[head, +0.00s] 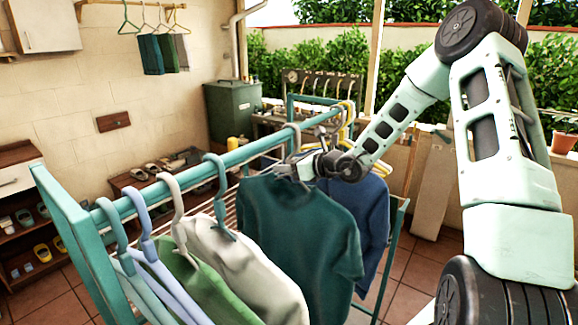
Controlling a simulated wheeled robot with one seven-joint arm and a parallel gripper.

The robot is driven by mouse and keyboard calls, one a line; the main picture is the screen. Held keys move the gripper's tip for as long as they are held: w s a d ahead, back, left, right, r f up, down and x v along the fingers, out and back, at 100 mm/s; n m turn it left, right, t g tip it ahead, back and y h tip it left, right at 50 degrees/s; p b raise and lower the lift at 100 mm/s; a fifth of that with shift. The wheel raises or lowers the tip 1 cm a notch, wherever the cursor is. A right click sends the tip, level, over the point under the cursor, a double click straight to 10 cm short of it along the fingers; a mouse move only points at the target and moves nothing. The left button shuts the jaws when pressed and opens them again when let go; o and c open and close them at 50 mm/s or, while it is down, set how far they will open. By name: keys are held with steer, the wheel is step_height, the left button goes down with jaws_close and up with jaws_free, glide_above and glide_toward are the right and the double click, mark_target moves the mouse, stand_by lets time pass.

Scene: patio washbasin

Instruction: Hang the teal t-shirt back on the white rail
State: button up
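The dark teal t-shirt (300,230) hangs on a grey hanger, upright, in the middle of the head view. The hanger's hook (293,138) shows at the top rail (262,147); I cannot tell whether it bears on it. This rail looks teal, and I see no plainly white one. My gripper (296,171) reaches in from the right and is at the hanger's neck, just above the shirt's collar. Its fingers are small and partly merged with the hanger, so their opening is unclear.
Hangers with a green garment (190,270) and a pale garment (245,268) hang nearer on the rail. A blue shirt (372,212) hangs close behind the teal one. Yellow hangers (347,122) are at the far end. A low shoe bench (125,182) stands at the wall.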

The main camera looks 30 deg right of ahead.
jaws_close()
steer(key=shift+r, duration=0.15)
steer(key=shift+r+p, duration=0.8)
steer(key=shift+r, duration=0.6)
steer(key=v, duration=0.3)
steer(key=f+v, duration=0.1)
steer(key=v, duration=0.2)
steer(key=p+v, duration=0.1)
steer(key=v, duration=0.2)
steer(key=shift+s+d+f, duration=0.1)
steer(key=shift+s+f, duration=0.1)
steer(key=shift+s+d, duration=0.1)
steer(key=shift+s, duration=0.4)
